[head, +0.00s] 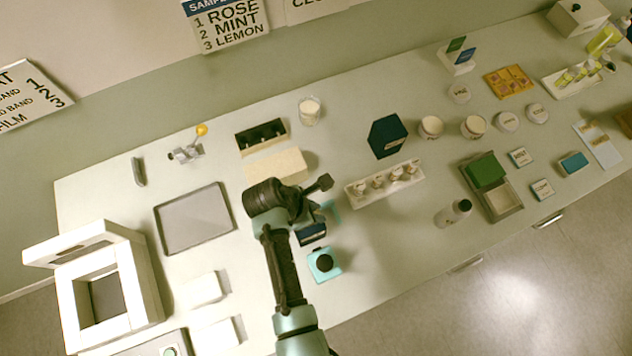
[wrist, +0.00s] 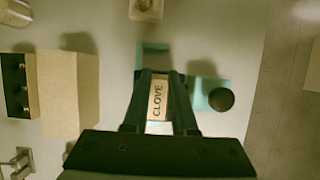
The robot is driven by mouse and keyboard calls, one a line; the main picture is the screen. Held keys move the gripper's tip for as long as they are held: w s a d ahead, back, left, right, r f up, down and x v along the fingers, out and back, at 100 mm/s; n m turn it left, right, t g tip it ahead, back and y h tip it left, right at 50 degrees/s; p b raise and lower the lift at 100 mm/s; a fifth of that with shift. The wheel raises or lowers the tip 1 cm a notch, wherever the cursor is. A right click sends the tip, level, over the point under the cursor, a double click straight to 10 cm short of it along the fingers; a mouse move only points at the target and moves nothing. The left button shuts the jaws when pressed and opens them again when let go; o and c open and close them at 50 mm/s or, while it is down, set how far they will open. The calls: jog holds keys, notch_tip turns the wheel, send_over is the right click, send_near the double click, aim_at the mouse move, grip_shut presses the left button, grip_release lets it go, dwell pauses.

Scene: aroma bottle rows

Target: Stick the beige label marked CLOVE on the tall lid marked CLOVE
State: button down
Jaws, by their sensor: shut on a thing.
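In the head view that knobbed teal thing (head: 323,264) stands just below my gripper, and my own arm hides the label. A white rack (head: 352,197) right of my gripper holds several small bottles. I cannot read their markings, so I cannot tell which lid is marked CLOVE.
A dark green hexagonal box (head: 387,136) stands behind the rack. A beige block (head: 275,167) and a dark slotted holder (head: 261,137) lie behind my gripper. A grey tray (head: 194,218) is to the left. A small bottle (head: 454,212) stands to the right, past clear table.

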jog(key=shift+s+f, duration=0.1)
jog(key=c, duration=0.6)
grip_release()
jog(key=shift+c, duration=0.2)
notch_tip(320, 180, up, 3)
jog(key=p, duration=0.3)
jog(key=shift+r, duration=2.55)
